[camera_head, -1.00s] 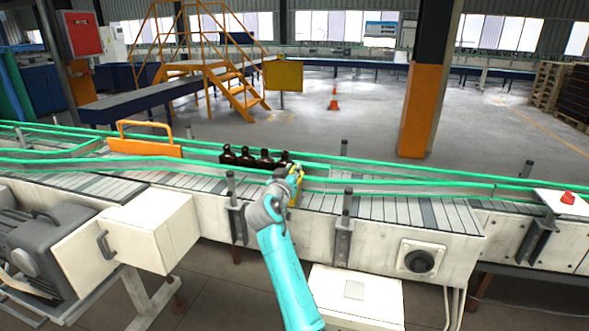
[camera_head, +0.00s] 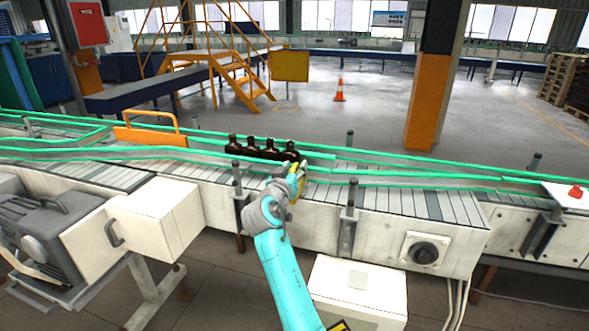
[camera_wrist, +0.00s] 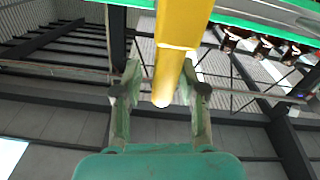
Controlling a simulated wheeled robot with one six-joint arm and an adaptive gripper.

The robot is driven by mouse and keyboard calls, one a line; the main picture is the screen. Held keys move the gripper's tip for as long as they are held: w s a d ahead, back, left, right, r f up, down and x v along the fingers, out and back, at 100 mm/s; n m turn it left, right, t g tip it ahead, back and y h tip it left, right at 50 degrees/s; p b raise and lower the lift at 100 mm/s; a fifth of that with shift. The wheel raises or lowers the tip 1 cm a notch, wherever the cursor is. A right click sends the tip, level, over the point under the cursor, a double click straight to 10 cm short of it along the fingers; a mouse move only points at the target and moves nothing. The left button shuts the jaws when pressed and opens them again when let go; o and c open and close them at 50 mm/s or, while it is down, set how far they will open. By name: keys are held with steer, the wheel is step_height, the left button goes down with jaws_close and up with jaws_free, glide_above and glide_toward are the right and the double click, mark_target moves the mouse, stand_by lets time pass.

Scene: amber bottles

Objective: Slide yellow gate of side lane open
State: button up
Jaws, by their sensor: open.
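A yellow bar, seemingly part of the yellow gate (camera_wrist: 183,30), runs down from the top of the wrist view. Its rounded lower end lies between the two fingers of my gripper (camera_wrist: 158,85). The fingers are apart, one on each side of the bar; I cannot tell whether either touches it. In the head view my gripper (camera_head: 296,178) is at the near side of the conveyor, overlapping a small yellow patch. Most of the gate is hidden there by my gripper. Several dark amber bottles (camera_head: 263,150) stand in a row just behind and left of it.
An orange gate with a loop handle (camera_head: 150,132) stands across the conveyor on the left. Green guide rails (camera_head: 420,166) run along the lanes. Grey posts (camera_head: 349,205) rise from the conveyor's near side. The slatted belt to the right (camera_head: 400,203) is bare.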

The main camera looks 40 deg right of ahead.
steer(key=v, duration=1.2)
